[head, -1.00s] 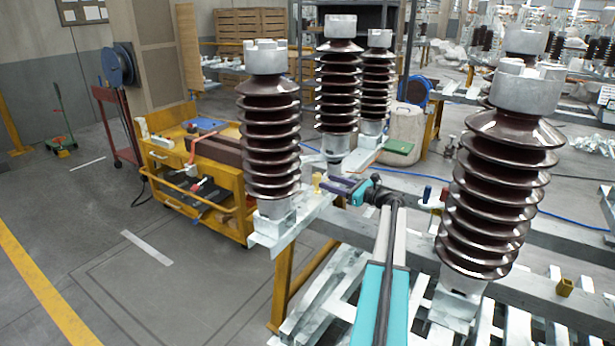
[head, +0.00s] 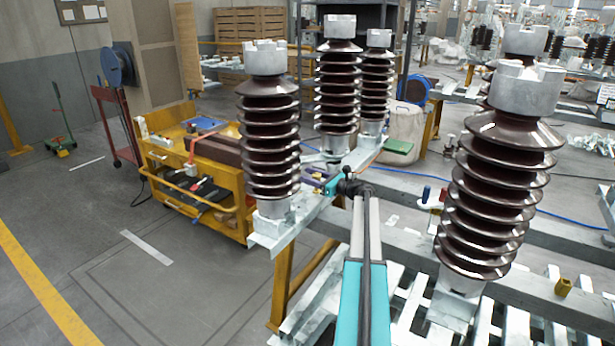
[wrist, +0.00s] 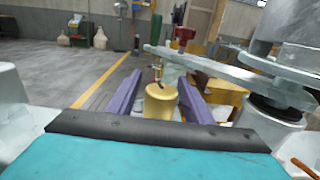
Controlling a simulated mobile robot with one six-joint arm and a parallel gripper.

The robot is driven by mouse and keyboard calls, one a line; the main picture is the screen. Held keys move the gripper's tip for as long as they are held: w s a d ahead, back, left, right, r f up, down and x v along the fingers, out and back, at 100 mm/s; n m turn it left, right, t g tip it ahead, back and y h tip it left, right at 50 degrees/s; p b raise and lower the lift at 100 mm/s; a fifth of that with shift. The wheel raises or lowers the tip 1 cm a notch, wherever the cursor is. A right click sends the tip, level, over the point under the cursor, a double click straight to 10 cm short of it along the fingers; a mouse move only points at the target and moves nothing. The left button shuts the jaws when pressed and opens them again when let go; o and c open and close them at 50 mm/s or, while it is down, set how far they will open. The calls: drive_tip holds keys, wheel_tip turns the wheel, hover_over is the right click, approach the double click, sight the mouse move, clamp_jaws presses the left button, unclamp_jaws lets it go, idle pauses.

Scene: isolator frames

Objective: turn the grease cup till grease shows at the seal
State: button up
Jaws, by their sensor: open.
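The brass grease cup (wrist: 160,103) shows in the wrist view between the two purple fingers of my gripper (wrist: 158,80). The fingers are open, one on each side of the cup, with a gap visible on both sides. In the head view my gripper (head: 318,177) is beside the base of the left-hand brown insulator (head: 269,140); the cup there is hidden or too small to make out. A dark ring (wrist: 275,112), possibly the seal, sits under a grey plate at the right of the wrist view. I cannot make out grease on it.
A grey lever-like bar (wrist: 215,68) crosses above and right of the cup in the wrist view. Another brass cup (head: 564,287) is on the right of the frame. A large insulator (head: 500,180) stands right of my arm. A yellow cart (head: 195,180) is at left.

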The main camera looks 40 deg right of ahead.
drive_tip(key=c, duration=1.1)
drive_tip(key=shift+o, duration=0.3)
drive_tip(key=shift+m+h, duration=0.3)
drive_tip(key=shift+h, duration=0.2)
drive_tip(key=shift+r+m+h, duration=0.1)
drive_tip(key=shift+m+h, duration=0.3)
drive_tip(key=shift+h, duration=0.2)
drive_tip(key=shift+d+m+h+b, duration=0.15)
drive_tip(key=shift+d+m+h, duration=0.25)
drive_tip(key=shift+m+h, duration=0.65)
drive_tip(key=shift+d+m+h+b, duration=0.15)
drive_tip(key=shift+d+m+h, duration=0.35)
drive_tip(key=shift+h, duration=0.95)
drive_tip(key=shift+a, duration=0.1)
